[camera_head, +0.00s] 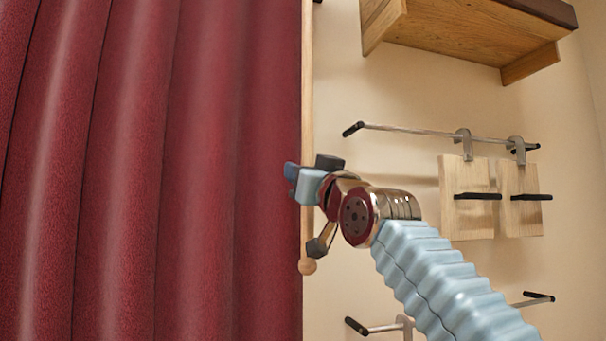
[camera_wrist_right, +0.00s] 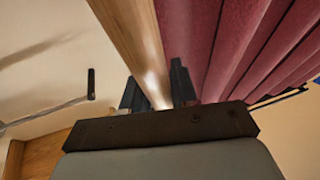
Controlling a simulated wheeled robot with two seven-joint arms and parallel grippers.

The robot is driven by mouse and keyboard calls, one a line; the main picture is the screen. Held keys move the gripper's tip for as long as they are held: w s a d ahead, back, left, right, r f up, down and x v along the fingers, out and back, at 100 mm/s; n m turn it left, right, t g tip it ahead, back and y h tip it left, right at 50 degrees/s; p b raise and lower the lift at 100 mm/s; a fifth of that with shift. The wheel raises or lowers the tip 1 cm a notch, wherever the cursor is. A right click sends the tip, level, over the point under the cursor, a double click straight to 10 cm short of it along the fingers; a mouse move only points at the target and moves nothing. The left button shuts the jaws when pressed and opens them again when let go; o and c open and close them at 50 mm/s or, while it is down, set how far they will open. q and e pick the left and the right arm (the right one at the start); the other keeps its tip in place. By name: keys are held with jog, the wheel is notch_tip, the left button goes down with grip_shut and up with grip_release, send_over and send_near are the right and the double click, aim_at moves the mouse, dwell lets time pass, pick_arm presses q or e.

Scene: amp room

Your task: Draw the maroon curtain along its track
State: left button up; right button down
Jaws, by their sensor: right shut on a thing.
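The maroon curtain (camera_head: 150,170) hangs in vertical folds over the left half of the head view. It also fills the upper right of the right wrist view (camera_wrist_right: 235,50). A wooden rod (camera_head: 307,100) with a ball end hangs upright along the curtain's right edge. My right gripper (camera_head: 300,185) is at the lower part of this rod, beside the curtain edge. In the right wrist view the rod (camera_wrist_right: 135,45) runs between the two dark fingers (camera_wrist_right: 158,90), which are shut on it. The curtain's track is out of view. My left gripper is not in view.
A wooden shelf (camera_head: 470,40) is on the beige wall at upper right. Below it a metal rail (camera_head: 420,130) with black ends carries two hanging wooden boards (camera_head: 467,215). Another rail (camera_head: 380,328) is lower down, partly behind my right arm.

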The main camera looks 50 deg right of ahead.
jog(key=c, duration=1.3)
grip_release()
jog(key=shift+s+d, duration=0.1)
jog(key=shift+d, duration=0.05)
jog(key=o, duration=0.3)
jog(key=shift+s+d, duration=0.1)
jog(key=shift+d, duration=0.05)
jog(key=shift+o, duration=0.2)
jog(key=b+v, duration=0.4)
jog(key=v, duration=0.9)
jog(key=shift+s+a+f, duration=0.2)
jog(key=shift+s+a, duration=0.05)
